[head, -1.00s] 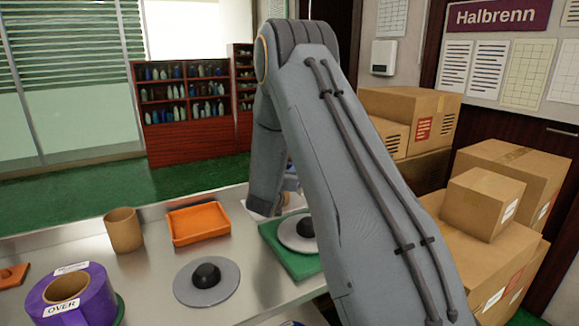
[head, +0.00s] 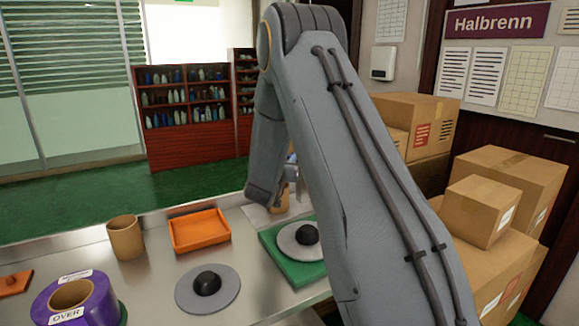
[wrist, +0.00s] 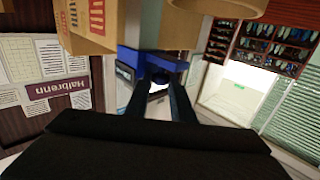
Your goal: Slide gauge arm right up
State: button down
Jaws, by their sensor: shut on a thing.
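My gripper (wrist: 158,90) points away from the camera in the wrist view, its two dark fingers closed on a blue bar-like part (wrist: 130,60), which I take to be the right gauge arm. The bar runs across the fingertips, with a pale surface behind it. The rest of the applicator is mostly hidden behind my arm.
On the bench are a tan cup (head: 125,238), an orange tray (head: 200,232), a grey disc with black knob (head: 222,298), a similar disc on a green pad (head: 276,262), and a purple roll (head: 48,300). Cardboard boxes (head: 512,180) crowd the right.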

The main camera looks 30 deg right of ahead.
jog(key=c, duration=1.9)
grip_release()
jog(key=shift+o, duration=0.2)
jog(key=b+v, duration=0.1)
jog(key=v, duration=0.7)
jog(key=shift+w, duration=0.1)
